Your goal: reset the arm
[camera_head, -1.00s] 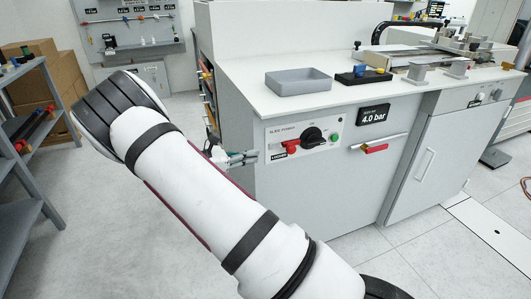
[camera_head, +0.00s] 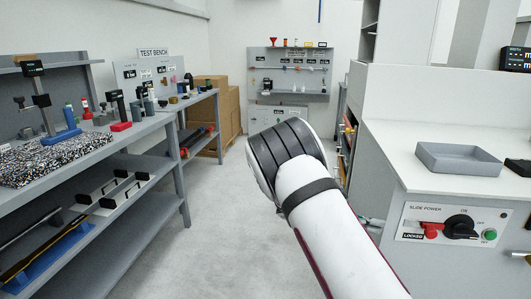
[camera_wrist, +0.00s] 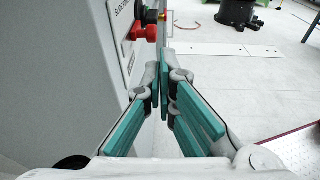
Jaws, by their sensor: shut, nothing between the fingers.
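My gripper (camera_wrist: 164,78) shows in the wrist view with its two teal-padded fingers together and nothing between them. It is beside the grey cabinet (camera_wrist: 65,70), close to the front panel with the red lockout piece (camera_wrist: 146,27). I cannot tell if it touches the panel. In the head view my white arm reaches up from the lower right, bent at a black-banded joint. The arm hides nearly all of the gripper there.
The cabinet's slide power panel (camera_head: 455,224) has a red locked piece, a black knob and a green button. A grey tray (camera_head: 458,159) sits on top. Shelving with test tools (camera_head: 90,150) stands at left. The floor (camera_head: 215,235) between is clear.

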